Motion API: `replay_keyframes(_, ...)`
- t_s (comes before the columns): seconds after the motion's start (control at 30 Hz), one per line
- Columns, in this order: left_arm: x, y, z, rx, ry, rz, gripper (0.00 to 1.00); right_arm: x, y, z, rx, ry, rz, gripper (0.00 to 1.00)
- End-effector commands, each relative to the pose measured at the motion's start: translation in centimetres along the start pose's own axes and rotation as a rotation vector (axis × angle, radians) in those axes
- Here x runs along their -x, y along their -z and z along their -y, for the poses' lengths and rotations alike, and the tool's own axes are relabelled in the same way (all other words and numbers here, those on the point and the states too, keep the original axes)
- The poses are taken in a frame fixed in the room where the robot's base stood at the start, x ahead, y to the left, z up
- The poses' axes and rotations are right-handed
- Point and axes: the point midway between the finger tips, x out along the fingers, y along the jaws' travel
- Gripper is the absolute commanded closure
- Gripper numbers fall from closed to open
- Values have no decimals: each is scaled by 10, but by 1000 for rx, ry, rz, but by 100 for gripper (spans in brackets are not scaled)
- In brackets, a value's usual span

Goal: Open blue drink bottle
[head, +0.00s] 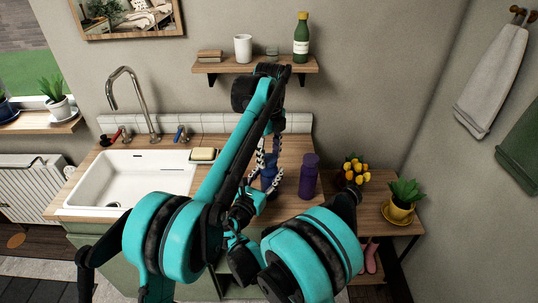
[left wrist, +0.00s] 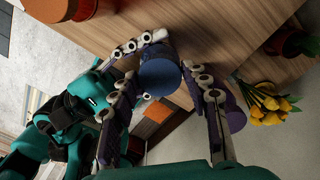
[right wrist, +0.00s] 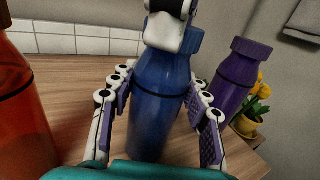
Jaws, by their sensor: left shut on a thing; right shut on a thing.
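The blue drink bottle (right wrist: 155,120) stands upright on the wooden counter in the right wrist view. My right gripper (right wrist: 160,88) is shut on its body, one finger on each side. My left gripper (left wrist: 165,80) reaches down from above and is shut on the blue cap (left wrist: 160,78). In the right wrist view a left finger hides part of the cap, which appears seated on the bottle. In the head view the blue bottle (head: 268,180) is partly hidden by my left gripper (head: 269,158) and arm.
A purple bottle (head: 308,176) stands close to the right of the blue one. An orange bottle (right wrist: 25,110) stands to the left in the right wrist view. The sink (head: 130,180), soap dish (head: 203,156) and yellow flowers (head: 354,168) are nearby. A shelf (head: 255,65) hangs above.

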Motion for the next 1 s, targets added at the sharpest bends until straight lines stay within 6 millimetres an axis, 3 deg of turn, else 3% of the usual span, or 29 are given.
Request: replay_keyframes(1.0,1,0,0,2536,2,-1,88,0,0,0,0,0,1,100)
